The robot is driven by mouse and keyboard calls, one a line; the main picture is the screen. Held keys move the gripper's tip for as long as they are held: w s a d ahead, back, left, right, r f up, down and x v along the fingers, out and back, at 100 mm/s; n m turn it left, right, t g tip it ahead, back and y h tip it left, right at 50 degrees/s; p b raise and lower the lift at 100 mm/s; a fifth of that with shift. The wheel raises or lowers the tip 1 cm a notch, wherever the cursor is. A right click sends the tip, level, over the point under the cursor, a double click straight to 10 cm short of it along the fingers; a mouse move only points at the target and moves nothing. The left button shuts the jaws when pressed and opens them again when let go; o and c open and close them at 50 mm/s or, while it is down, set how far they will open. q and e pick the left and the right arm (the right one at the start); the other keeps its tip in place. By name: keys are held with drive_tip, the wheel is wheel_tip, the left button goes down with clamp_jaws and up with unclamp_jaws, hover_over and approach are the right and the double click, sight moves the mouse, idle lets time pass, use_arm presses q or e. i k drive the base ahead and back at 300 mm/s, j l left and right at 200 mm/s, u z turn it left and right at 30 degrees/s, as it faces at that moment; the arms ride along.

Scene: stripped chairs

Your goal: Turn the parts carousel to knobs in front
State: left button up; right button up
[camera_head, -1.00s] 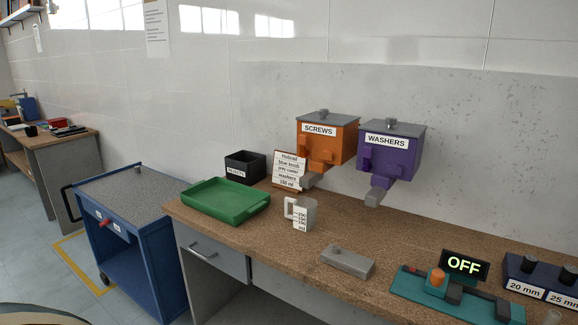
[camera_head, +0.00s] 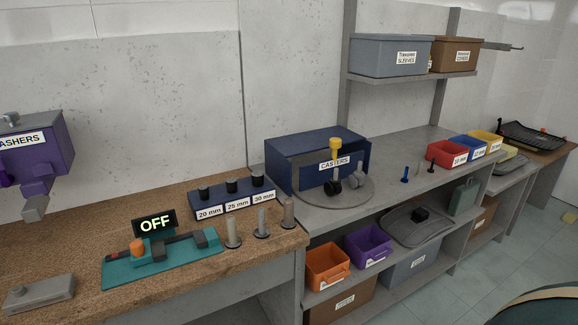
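The parts carousel (camera_head: 308,192) is a round grey turntable on the grey shelf unit, right of the wooden bench. A dark blue housing (camera_head: 292,146) encloses its back and sides. The opening at the front shows a bin labelled CASTERS (camera_head: 320,177), with a yellow knob-like post (camera_head: 336,146) above it. Black and grey casters (camera_head: 343,182) stand at the front of the turntable. No bin labelled knobs shows; the rear of the turntable is hidden by the housing. Neither of my grippers is in view.
On the bench left of the carousel are a blue block with 20, 25 and 30 mm labels (camera_head: 233,200), several grey posts (camera_head: 261,222) and a teal device reading OFF (camera_head: 160,258). Red (camera_head: 446,153), blue and yellow bins stand right. Orange (camera_head: 327,266) and purple bins sit below.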

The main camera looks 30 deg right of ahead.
sight(308, 182)
drive_tip(key=i+l, duration=0.15)
drive_tip(key=l, duration=0.3)
drive_tip(key=i+l, duration=0.1)
drive_tip(key=l, duration=0.3)
drive_tip(key=i+l, duration=0.15)
drive_tip(key=l, duration=0.3)
drive_tip(key=i+l, duration=0.1)
drive_tip(key=l, duration=0.35)
drive_tip(key=i+l, duration=0.15)
drive_tip(key=l, duration=0.25)
drive_tip(key=i+l, duration=0.1)
drive_tip(key=l, duration=0.35)
drive_tip(key=i+l, duration=0.15)
drive_tip(key=l, duration=0.3)
